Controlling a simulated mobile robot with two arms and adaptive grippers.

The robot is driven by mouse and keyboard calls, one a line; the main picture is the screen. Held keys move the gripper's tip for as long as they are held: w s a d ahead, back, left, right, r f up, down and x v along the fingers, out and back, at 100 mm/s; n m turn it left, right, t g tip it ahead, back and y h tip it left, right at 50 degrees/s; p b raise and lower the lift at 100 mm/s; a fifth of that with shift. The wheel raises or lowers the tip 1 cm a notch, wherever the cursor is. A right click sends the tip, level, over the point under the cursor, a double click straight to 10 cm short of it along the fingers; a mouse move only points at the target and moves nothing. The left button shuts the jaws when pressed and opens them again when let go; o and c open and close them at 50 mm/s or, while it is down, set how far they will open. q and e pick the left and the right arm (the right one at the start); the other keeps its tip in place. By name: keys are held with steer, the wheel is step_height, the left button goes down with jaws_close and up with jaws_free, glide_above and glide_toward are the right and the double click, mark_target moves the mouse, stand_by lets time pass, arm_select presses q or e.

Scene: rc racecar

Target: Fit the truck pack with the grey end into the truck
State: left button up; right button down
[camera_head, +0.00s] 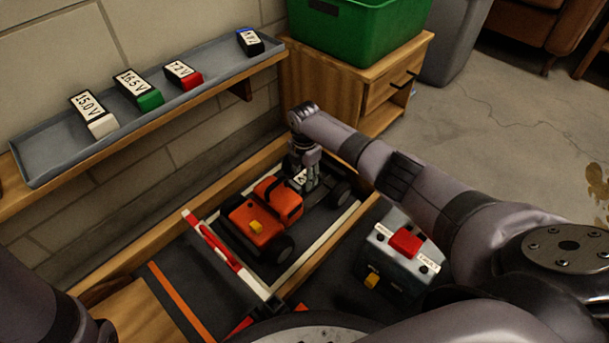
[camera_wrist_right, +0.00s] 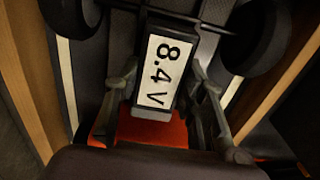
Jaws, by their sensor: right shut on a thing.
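The orange truck (camera_head: 262,215) with black wheels stands in a pale-bordered bay on the floor. My right gripper (camera_head: 304,178) points down over the black chassis behind the orange cab. In the right wrist view, my right gripper (camera_wrist_right: 160,85) is shut on the truck pack (camera_wrist_right: 158,68), a black pack with a white "8.4 V" label and a grey end (camera_wrist_right: 146,126). The pack lies lengthwise over the chassis, its grey end by the orange body. I cannot tell whether it is fully seated. My left gripper is not in view.
A wall shelf tray (camera_head: 50,160) holds several other packs with white, green, red and blue ends. A red-and-white barrier (camera_head: 215,245) lies beside the truck. A grey box with a red top piece (camera_head: 405,242) stands right of the bay. A green bin (camera_head: 350,30) sits on a wooden cabinet.

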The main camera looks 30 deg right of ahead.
mark_target(304, 176)
steer(key=shift+f+b, duration=0.65)
steer(key=shift+f, duration=0.2)
steer(key=c, duration=1)
jaws_free()
steer(key=shift+o, duration=0.2)
step_height(304, 176, up, 12)
